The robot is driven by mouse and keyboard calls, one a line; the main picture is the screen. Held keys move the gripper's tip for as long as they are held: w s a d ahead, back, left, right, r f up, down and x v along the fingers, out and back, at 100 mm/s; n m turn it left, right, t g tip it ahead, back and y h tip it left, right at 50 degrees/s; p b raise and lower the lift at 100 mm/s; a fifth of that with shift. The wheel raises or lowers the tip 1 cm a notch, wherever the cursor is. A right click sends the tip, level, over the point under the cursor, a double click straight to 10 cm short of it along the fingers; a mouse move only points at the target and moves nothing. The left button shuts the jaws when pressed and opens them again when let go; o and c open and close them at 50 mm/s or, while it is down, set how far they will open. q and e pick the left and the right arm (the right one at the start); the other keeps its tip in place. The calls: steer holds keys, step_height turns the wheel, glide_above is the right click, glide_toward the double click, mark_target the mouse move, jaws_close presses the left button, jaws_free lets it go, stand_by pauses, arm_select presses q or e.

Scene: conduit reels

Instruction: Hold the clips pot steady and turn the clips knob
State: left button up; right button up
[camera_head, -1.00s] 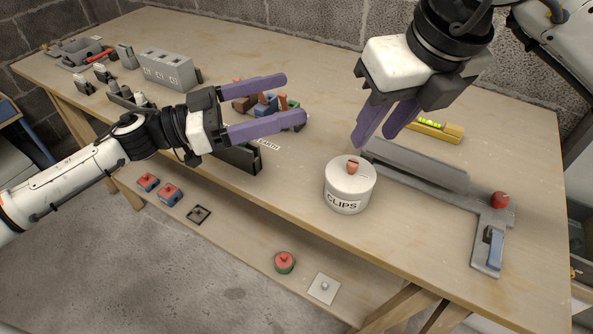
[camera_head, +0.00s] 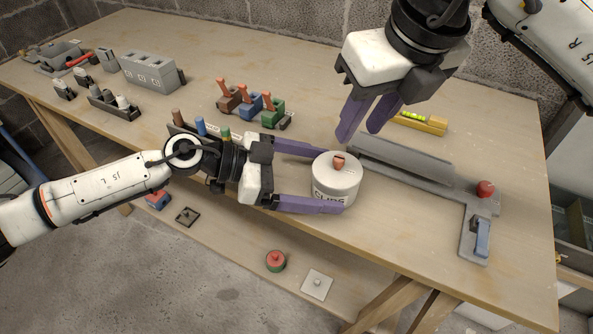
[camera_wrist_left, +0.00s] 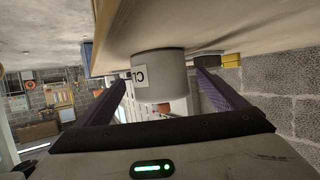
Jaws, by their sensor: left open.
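The clips pot (camera_head: 330,187) is a white round pot on the bench near its front edge, upright, with its label partly hidden by a finger. The clips knob (camera_head: 339,160) is small and orange-brown, on top of the lid. My left gripper (camera_head: 334,181) is open, with one purple finger on the far side of the pot and one on the near side. In the left wrist view the pot (camera_wrist_left: 160,68) stands between the fingertips, with small gaps seemingly left. My right gripper (camera_head: 360,136) is open and empty, pointing down above and behind the pot.
A grey metal fixture with a red knob (camera_head: 486,188) lies close to the pot's right. A yellow level (camera_head: 421,123) lies behind it. Colored blocks with levers (camera_head: 250,103) stand left of the pot. The bench's back right is clear.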

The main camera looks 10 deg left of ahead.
mark_target(336, 180)
arm_select(q)
steer(key=shift+x, duration=1.7)
